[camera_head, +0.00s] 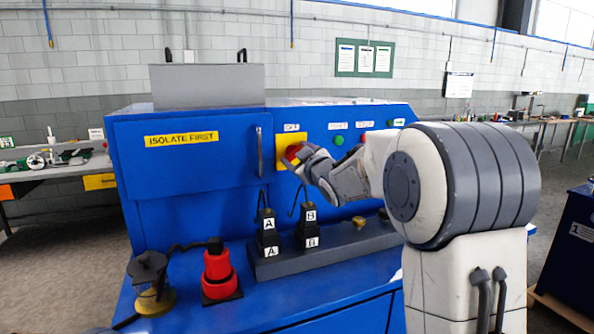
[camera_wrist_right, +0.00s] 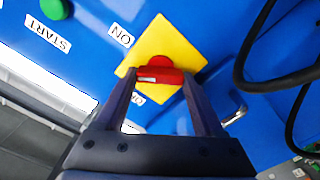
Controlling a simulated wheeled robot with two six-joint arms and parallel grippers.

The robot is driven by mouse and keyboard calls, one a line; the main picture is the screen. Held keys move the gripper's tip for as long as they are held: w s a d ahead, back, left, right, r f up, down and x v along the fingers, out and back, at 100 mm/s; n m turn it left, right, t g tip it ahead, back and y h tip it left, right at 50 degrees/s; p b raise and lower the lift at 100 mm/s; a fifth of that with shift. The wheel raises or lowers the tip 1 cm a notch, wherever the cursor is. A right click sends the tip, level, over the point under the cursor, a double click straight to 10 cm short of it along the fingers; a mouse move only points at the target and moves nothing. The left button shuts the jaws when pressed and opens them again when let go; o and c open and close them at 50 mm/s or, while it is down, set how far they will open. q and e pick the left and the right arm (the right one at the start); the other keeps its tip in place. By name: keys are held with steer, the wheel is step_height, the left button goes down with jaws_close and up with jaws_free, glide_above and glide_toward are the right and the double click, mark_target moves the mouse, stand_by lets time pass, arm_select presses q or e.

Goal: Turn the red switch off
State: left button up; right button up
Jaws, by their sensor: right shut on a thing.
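The red switch (camera_head: 293,152) sits on a yellow plate (camera_head: 282,160) on the front of the blue cabinet. In the right wrist view the switch's red handle (camera_wrist_right: 160,75) lies between the fingertips of my right gripper (camera_wrist_right: 158,84), which is shut on it. The yellow plate (camera_wrist_right: 168,40) looks tilted there. An ON label (camera_wrist_right: 121,35) stands beside one plate edge, and a second label is partly hidden by a finger. In the head view my right gripper (camera_head: 302,160) reaches the switch from the right and covers part of it. My left gripper is not in view.
A green button (camera_head: 339,141) is right of the switch. Below, two black blocks marked A (camera_head: 268,236) and B (camera_head: 308,228) stand on a grey base. A red-and-black piece (camera_head: 218,273) and a black knob on a yellow base (camera_head: 152,283) stand on the blue ledge.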

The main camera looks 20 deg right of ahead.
steer(key=shift+a+f+n+b, duration=0.1)
steer(key=shift+n+b, duration=2)
steer(key=shift+n, duration=0.55)
steer(key=shift+a+f+n+b, duration=0.1)
steer(key=shift+n+b, duration=1.95)
steer(key=shift+n, duration=0.6)
steer(key=o, duration=1.4)
steer(key=shift+s, duration=0.1)
steer(key=s, duration=1)
steer(key=shift+s+d+b, duration=0.15)
steer(key=shift+d+b, duration=0.05)
steer(key=shift+b, duration=0.2)
